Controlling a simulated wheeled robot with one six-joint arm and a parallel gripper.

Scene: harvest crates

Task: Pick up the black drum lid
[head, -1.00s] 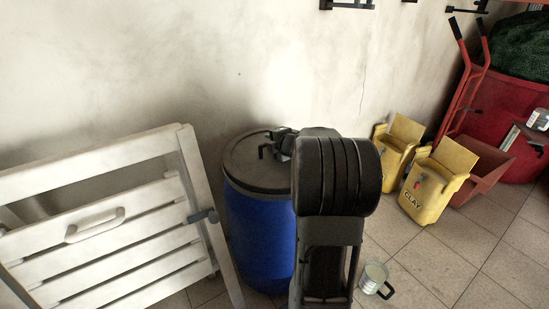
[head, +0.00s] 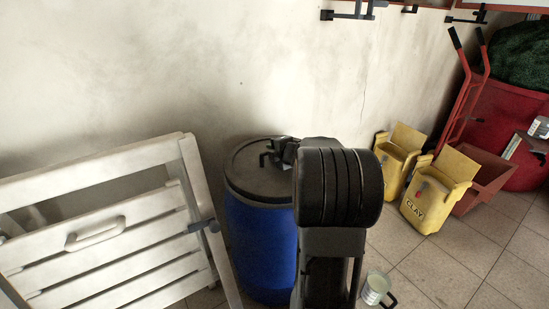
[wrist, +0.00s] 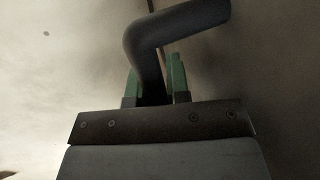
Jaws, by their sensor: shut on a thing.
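The black drum lid (head: 250,178) lies on top of the blue drum (head: 258,240) in the head view, flat as far as I can tell. A dark bent handle (head: 265,158) stands up from the lid. My gripper (head: 279,152) is at the lid's right side, partly hidden behind my arm. In the wrist view, the green fingers of my gripper (wrist: 155,72) are shut on the dark bent handle (wrist: 180,25). My arm hides the right part of the lid and drum.
A white slatted wooden frame (head: 110,225) with a handle leans left of the drum. Yellow bins (head: 435,195), a red tray (head: 480,180) and a red hand truck (head: 468,95) stand farther right. A wall is behind.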

